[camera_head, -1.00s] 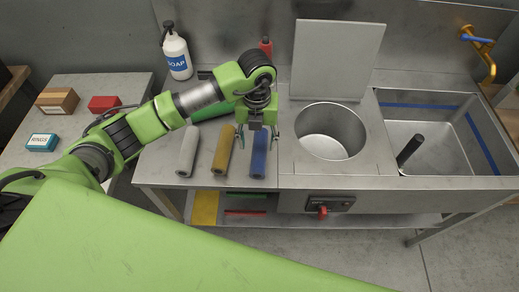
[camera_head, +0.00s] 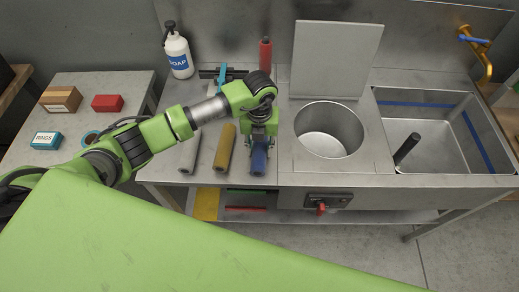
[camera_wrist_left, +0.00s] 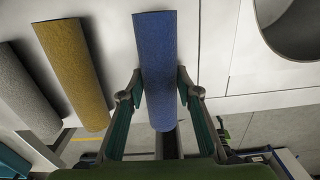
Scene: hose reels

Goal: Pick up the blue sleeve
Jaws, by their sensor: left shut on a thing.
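The blue sleeve (camera_head: 258,160) lies on the steel counter (camera_head: 290,170), at the right end of a row of three sleeves. My left gripper (camera_head: 259,143) is over it, pointing down. In the left wrist view the blue sleeve (camera_wrist_left: 156,70) runs between the two fingers of my left gripper (camera_wrist_left: 157,88), which are shut on its sides. The ochre sleeve (camera_head: 225,147) lies just to its left, and the grey sleeve (camera_head: 190,151) is further left. I cannot tell whether the blue sleeve is clear of the counter. My right gripper is not in view.
A round steel basin (camera_head: 328,130) with a raised lid (camera_head: 337,60) is right of the sleeves. A sink (camera_head: 440,150) is further right. A soap bottle (camera_head: 178,56) and a red bottle (camera_head: 265,54) stand at the back. A side table (camera_head: 75,90) holds boxes.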

